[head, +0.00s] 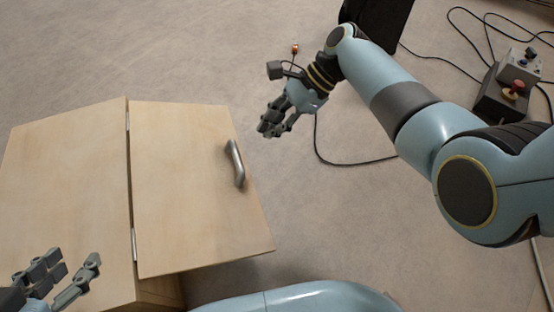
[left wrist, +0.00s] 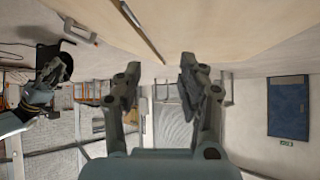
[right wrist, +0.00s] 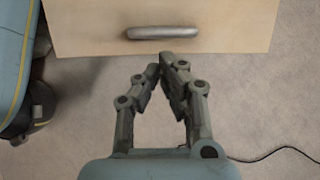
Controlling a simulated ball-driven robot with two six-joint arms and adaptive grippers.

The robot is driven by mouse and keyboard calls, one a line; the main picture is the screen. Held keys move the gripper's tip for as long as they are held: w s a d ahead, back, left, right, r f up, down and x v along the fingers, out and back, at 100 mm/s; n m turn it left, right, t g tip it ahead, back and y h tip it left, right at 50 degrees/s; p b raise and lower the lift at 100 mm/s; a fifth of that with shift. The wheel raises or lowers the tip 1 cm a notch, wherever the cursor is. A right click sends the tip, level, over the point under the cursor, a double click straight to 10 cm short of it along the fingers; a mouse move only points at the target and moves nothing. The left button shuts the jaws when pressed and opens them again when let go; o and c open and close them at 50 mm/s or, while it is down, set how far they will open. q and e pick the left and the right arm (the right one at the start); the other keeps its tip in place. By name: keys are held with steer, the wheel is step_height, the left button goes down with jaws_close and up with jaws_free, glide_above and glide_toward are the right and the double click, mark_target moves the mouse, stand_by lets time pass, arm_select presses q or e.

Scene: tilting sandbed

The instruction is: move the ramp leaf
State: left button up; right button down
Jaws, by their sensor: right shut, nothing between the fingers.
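The ramp leaf (head: 185,190) is a pale wooden panel hinged along its left edge to a wooden box top (head: 70,190). A grey metal bar handle (head: 236,163) stands near its right edge. My right gripper (head: 267,131) is shut and empty, just right of the leaf and apart from the handle. In the right wrist view the handle (right wrist: 162,33) lies beyond the closed fingertips (right wrist: 167,62). My left gripper (head: 66,278) is open over the box's near left part. In the left wrist view its fingers (left wrist: 160,85) are spread with nothing between them.
A control box with a red knob (head: 513,90) and black cables lies on the floor at the far right. A black object (head: 378,20) stands at the back. The carpet between the leaf and the control box is mostly clear.

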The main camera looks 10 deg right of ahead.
arm_select(q)
steer(key=shift+s+d+f, duration=0.1)
steer(key=shift+s+f, duration=0.25)
steer(key=shift+f, duration=0.2)
steer(key=shift+s+f+b, duration=0.2)
steer(key=shift+b, duration=0.1)
steer(key=shift+s+f+b, duration=0.35)
steer(key=shift+f, duration=0.05)
steer(key=shift+s+d+f+t+b, duration=0.1)
steer(key=shift+s+f+t+b, duration=0.25)
steer(key=shift+s+t+b, duration=0.2)
steer(key=w+d+r+m+t+h+b, duration=0.1)
steer(key=w+d+r+t+h+b, duration=0.15)
steer(key=w+r+t, duration=0.9)
step_height(320, 180, up, 16)
steer(key=m+t+h+b, duration=0.2)
steer(key=m+h, duration=0.1)
steer(key=shift+s+d+t, duration=0.35)
steer(key=shift+d+t, duration=0.05)
arm_select(e)
steer(key=d+f+x, duration=0.1)
steer(key=x, duration=0.9)
steer(key=shift+s+f, duration=0.3)
steer(key=shift+f, duration=0.15)
